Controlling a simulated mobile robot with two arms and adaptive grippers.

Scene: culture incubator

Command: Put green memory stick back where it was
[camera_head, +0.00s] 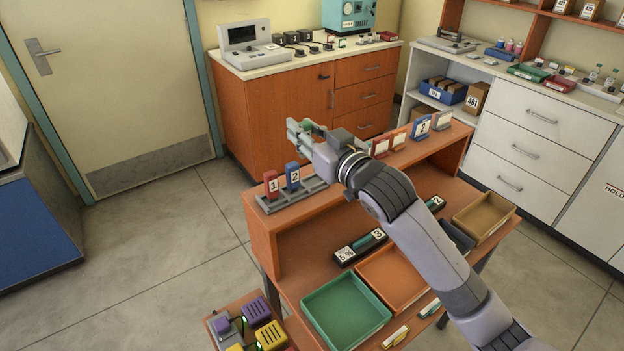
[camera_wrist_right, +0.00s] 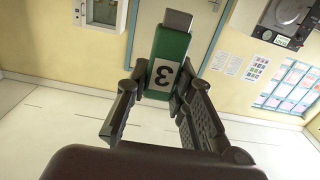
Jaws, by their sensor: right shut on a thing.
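The green memory stick (camera_wrist_right: 170,50), with a white label reading 3 and a grey metal plug, is between the fingers of my right gripper (camera_wrist_right: 168,85) in the wrist view. That gripper is shut on it. In the head view my right gripper (camera_head: 302,130) is held above the desk's upper shelf, behind the grey rack (camera_head: 303,191). The stick is hard to make out there. A red stick marked 1 (camera_head: 271,184) and a blue stick marked 2 (camera_head: 292,176) stand upright at the rack's left; its right part looks bare, partly hidden by my arm. My left gripper is not in view.
Red and blue numbered cards (camera_head: 421,127) stand along the shelf to the right. Below are a green tray (camera_head: 345,312), an orange tray (camera_head: 397,277), a brown tray (camera_head: 484,217) and a black numbered holder (camera_head: 360,247). The floor to the left is clear.

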